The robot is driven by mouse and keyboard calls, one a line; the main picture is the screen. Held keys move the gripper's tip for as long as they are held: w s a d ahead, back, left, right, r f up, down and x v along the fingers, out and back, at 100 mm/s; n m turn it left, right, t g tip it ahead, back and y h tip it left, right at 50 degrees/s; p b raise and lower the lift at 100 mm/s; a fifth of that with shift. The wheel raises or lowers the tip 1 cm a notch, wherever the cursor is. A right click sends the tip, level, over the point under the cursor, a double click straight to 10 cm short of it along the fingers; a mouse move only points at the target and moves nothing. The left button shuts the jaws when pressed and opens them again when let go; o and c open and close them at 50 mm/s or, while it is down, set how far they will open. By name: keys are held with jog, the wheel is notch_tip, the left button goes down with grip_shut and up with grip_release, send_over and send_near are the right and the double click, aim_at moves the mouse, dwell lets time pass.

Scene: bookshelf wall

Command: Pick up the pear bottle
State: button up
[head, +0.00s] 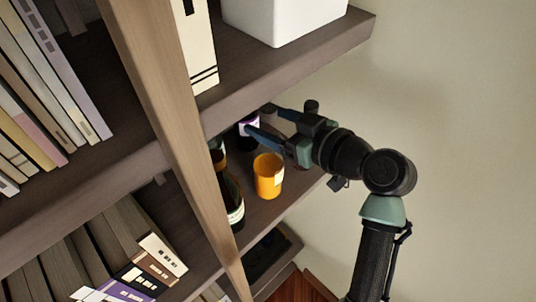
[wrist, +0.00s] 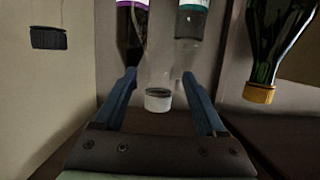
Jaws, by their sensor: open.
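My gripper (head: 261,121) is open and reaches into a shelf compartment from the right in the head view. In the wrist view its two fingers (wrist: 160,75) stand apart. A clear bottle shape with a white cap (wrist: 158,100) shows between them, not visibly gripped. A dark bottle with a purple-edged label (wrist: 132,30) is beyond the left finger; a dark bottle with a purple-and-white label (head: 249,124) shows by the fingertips in the head view. A clear bottle with a teal-edged label (wrist: 191,22) is beyond the right finger. I cannot tell which is the pear bottle.
An orange cup (head: 268,176) stands below my gripper. A dark bottle (head: 230,200) stands beside the wooden upright (head: 180,120). A green bottle with a gold cap (wrist: 259,93) is at the right. The upper shelf board (head: 290,68) lies close above my gripper.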

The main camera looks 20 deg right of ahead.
jog(key=shift+w+a+f, duration=0.15)
jog(key=shift+w, duration=0.25)
grip_shut()
dwell(1.1)
